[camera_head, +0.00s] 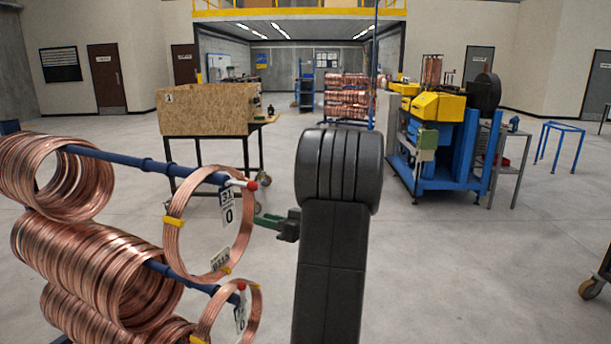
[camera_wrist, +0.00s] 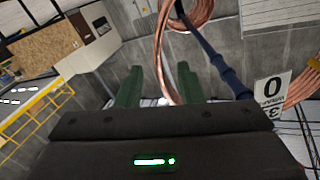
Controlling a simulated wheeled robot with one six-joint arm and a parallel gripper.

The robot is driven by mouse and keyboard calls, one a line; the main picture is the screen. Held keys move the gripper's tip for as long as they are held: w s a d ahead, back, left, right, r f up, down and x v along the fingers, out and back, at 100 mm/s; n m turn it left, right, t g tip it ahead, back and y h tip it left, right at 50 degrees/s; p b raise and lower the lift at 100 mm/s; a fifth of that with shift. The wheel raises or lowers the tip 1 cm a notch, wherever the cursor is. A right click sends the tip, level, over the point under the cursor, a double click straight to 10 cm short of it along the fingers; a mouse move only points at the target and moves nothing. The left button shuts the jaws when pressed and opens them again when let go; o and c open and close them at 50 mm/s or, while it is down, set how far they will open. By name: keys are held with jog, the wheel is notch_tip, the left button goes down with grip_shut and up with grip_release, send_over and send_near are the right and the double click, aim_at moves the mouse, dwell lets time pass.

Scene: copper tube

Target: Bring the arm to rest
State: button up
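My gripper (camera_head: 264,221) points left from my dark arm in the middle of the head view. In the wrist view its two green fingers (camera_wrist: 159,68) stand apart. A copper tube coil (camera_head: 173,247) with yellow tape hangs on the upper blue rack arm (camera_head: 190,170), which has a red and white tip. The green fingertips are close to the coil's right side. In the wrist view a strand of copper tube (camera_wrist: 161,52) runs in the gap between the fingers. I cannot tell whether it lies between them or beyond them, or whether they touch.
More copper coils (camera_head: 85,262) fill the rack at left, with a lower blue arm (camera_head: 195,283). A wooden box (camera_head: 208,110) on a cart stands behind. A blue and yellow machine (camera_head: 440,130) stands back right. The floor at right is mostly clear, with a cart wheel (camera_head: 591,288) at the edge.

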jog(key=p+x, duration=0.1)
jog(key=x, duration=0.4)
jog(key=shift+a+r, duration=0.1)
jog(key=shift+r, duration=0.1)
jog(key=shift+r+p, duration=0.3)
jog(key=shift+p, duration=0.4)
jog(key=shift+s+d+r+p, duration=0.1)
jog(key=shift+d+r+p, duration=0.15)
jog(key=shift+r+p, duration=0.45)
jog(key=p+v, duration=0.4)
jog(key=v, duration=0.1)
jog(key=b, duration=0.6)
send_near(254, 213)
jog(key=v, duration=0.4)
jog(key=shift+s+d+r, duration=0.1)
jog(key=shift+d+r, duration=0.25)
jog(key=shift+r, duration=0.05)
jog(key=shift+s, duration=0.1)
